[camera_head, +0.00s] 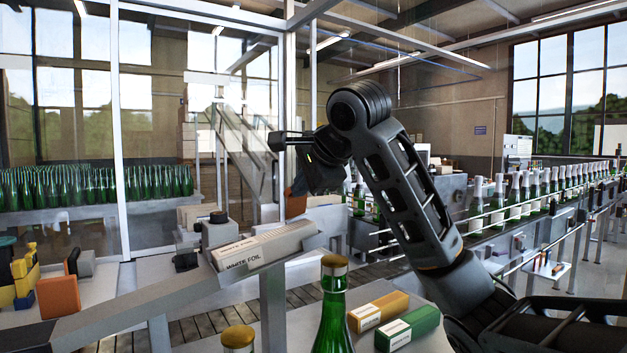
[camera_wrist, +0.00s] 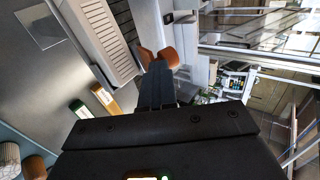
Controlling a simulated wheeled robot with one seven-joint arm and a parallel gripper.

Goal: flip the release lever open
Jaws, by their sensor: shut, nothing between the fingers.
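I cannot pick out the release lever for certain in either view. My gripper (camera_head: 276,141) is raised in the middle of the head view, pointing left, shut and empty. In the wrist view its fingers (camera_wrist: 158,75) lie together, with two orange-brown pieces (camera_wrist: 147,57) just beyond their tips. I cannot tell whether these are touched. In the head view, a tilted pale panel (camera_head: 238,137) stands behind the gripper, and an orange-brown piece (camera_head: 295,204) shows below it.
A sloped chute holds a WHITE FOIL stack (camera_head: 262,246). Below are a green bottle (camera_head: 333,310), a yellow box (camera_head: 378,312) and a green box (camera_head: 408,330). A bottle conveyor (camera_head: 510,222) runs at right. Many green bottles (camera_head: 95,187) stand behind glass at left.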

